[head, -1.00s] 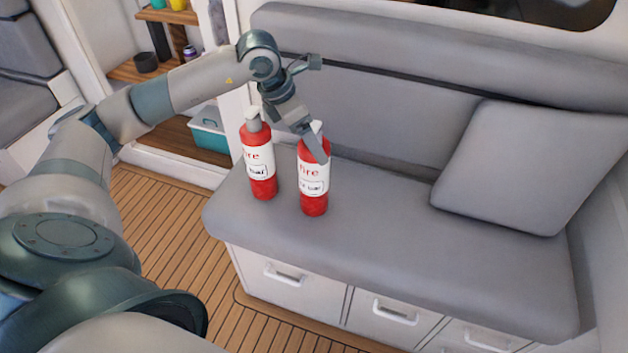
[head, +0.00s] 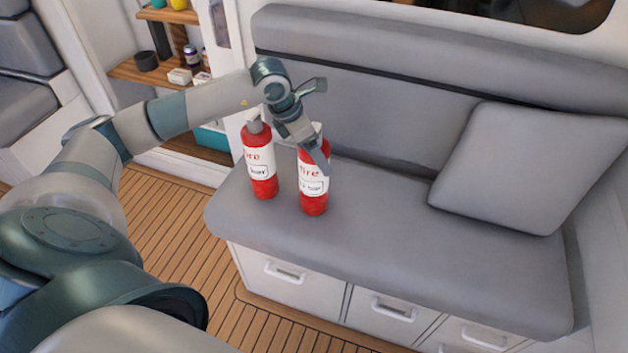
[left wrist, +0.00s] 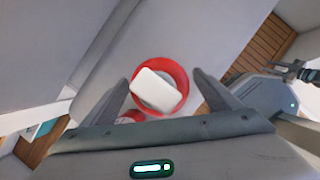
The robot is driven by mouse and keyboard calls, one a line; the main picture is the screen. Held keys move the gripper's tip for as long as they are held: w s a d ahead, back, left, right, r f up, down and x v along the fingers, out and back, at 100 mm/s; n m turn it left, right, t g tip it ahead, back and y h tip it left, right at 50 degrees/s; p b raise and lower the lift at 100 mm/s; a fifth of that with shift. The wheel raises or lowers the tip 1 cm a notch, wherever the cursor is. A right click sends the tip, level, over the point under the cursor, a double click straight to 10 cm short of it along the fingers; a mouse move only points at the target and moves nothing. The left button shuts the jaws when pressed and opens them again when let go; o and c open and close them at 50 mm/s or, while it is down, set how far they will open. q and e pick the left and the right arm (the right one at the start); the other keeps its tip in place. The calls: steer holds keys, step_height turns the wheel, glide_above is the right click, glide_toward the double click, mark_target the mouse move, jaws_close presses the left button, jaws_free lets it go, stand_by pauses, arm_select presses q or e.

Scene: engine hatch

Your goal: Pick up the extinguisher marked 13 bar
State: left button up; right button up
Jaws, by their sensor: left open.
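Two red fire extinguishers with white labels and pale tops stand upright side by side on the grey bench seat. My left gripper (head: 314,150) is open and pointing down at the top of the right one. In the left wrist view, that extinguisher's white top (left wrist: 156,90) lies between the spread fingers (left wrist: 162,78). The left extinguisher is mostly hidden there behind the gripper. My right gripper is out of view.
The bench seat (head: 400,245) is clear to the right, up to a grey cushion (head: 515,170). The backrest (head: 390,105) rises behind the extinguishers. Wooden shelves (head: 150,74) with small items and a teal box (head: 211,138) are behind my arm.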

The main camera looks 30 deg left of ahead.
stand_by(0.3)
arm_select(q)
steer(key=c, duration=2)
steer(key=shift+w+r, duration=0.1)
steer(key=shift+r, duration=0.05)
jaws_close()
steer(key=shift+r, duration=0.1)
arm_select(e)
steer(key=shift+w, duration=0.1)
